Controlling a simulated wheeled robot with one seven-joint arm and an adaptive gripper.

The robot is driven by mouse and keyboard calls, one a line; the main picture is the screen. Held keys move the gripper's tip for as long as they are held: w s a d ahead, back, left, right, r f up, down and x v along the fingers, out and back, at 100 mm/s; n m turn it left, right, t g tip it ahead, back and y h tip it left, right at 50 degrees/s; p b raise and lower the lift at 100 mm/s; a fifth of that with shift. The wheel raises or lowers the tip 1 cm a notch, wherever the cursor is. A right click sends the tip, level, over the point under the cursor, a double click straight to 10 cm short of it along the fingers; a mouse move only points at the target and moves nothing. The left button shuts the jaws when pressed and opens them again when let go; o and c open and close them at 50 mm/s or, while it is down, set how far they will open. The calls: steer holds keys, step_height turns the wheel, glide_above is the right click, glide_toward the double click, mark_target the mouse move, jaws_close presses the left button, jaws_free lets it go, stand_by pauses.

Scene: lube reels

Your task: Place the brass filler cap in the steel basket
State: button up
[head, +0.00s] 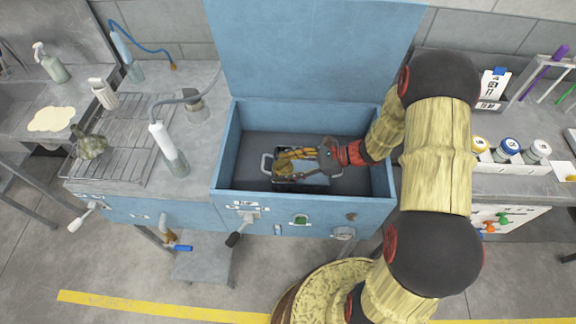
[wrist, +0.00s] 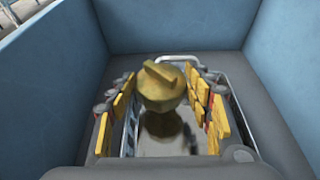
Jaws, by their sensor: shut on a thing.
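The brass filler cap (wrist: 162,90) is a dull gold, rounded piece with a raised bar across its top. In the wrist view it sits between the yellow-padded fingers of my gripper (head: 288,161), which is shut on it. The steel basket (head: 265,164) lies inside the blue tub, with a looped handle at its left end. In the wrist view the basket's handle (wrist: 180,59) shows just beyond the cap, and its shiny floor is below. The cap is over the basket's opening; its height above the floor is hard to tell. My gripper hides part of the basket.
The blue tub (head: 230,150) has tall walls around the basket and a raised lid (head: 312,45) behind. Dark tub floor is clear around the basket.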

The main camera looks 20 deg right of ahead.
steer(key=shift+f, duration=0.5)
steer(key=o, duration=1.4)
steer(key=shift+c, duration=0.2)
steer(key=shift+o, duration=0.3)
steer(key=shift+r, duration=0.25)
steer(key=r+p+v, duration=0.1)
steer(key=p+v, duration=0.2)
steer(key=v, duration=0.9)
steer(key=s+a+r+n+h, duration=0.1)
steer(key=s+r+n+h, duration=0.3)
steer(key=r+n, duration=0.3)
steer(key=s+a+r+n+t+h, duration=0.1)
steer(key=s+a+r+n+h, duration=0.1)
steer(key=s+r+n+h, duration=0.2)
steer(key=s+a+r+n+h, duration=0.2)
steer(key=s+r+n+h, duration=0.2)
steer(key=s+r+n, duration=0.5)
step_height(320, 180, up, 6)
steer(key=shift+a+r+n+h, duration=0.15)
steer(key=shift+n+h, duration=0.25)
steer(key=shift+n, duration=0.4)
